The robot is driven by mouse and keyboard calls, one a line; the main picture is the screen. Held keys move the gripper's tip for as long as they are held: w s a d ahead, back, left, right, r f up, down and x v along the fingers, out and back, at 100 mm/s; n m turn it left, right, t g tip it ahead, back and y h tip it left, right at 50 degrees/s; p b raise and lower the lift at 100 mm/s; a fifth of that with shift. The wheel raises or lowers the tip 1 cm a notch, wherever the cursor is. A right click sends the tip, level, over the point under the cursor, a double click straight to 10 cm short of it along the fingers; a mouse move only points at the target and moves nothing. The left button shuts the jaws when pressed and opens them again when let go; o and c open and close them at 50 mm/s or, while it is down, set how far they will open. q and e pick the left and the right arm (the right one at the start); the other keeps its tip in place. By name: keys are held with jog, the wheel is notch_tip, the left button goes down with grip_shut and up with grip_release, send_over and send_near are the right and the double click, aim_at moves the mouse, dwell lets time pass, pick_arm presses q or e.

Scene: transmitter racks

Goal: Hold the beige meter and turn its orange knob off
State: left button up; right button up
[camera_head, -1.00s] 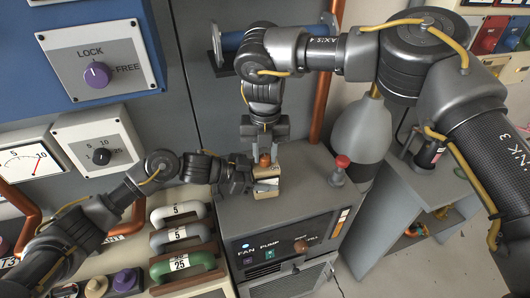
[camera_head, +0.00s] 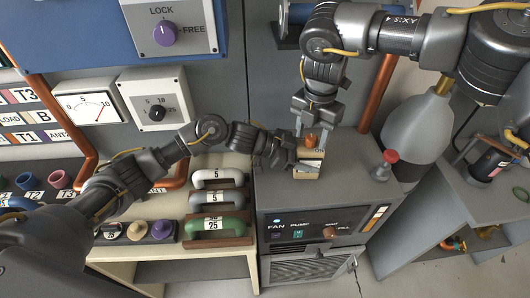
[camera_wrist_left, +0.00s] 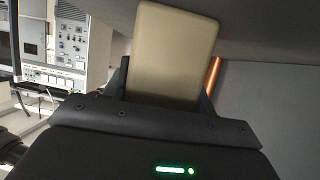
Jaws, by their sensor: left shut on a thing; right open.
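The beige meter (camera_head: 307,171) is on or just above the top of the grey cabinet at its back left; I cannot tell which. Its orange knob (camera_head: 310,140) faces up. My left gripper (camera_head: 293,157) is shut on the meter from the left; in the left wrist view the meter's plain beige back (camera_wrist_left: 172,52) stands between the fingers. My right gripper (camera_head: 314,130) points down from above, open, with its fingertips on either side of the knob's top. I cannot tell whether they touch it.
A copper pipe (camera_head: 377,92) rises behind. Several numbered handles (camera_head: 218,200) sit left of the cabinet. A grey bottle-shaped vessel (camera_head: 415,115) stands at the right.

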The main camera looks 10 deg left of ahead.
aim_at(309, 139)
jog(key=m, duration=0.8)
jog(key=shift+m, duration=0.3)
jog(key=r, duration=0.7)
jog(key=shift+s+a+r, duration=0.15)
jog(key=shift+s+a, duration=0.1)
jog(key=s+a+n+g+y, duration=0.1)
jog(key=s+a+g+y, duration=0.1)
jog(key=s+a+g, duration=0.2)
jog(key=s+a+f+n+g+y, duration=0.1)
jog(key=s+a+g, duration=0.3)
jog(key=s, duration=0.6)
jog(key=shift+s+a+f+g+y, duration=0.3)
jog(key=shift+g+y, duration=0.2)
jog(key=shift+g, duration=0.6)
jog(key=shift+r, duration=0.1)
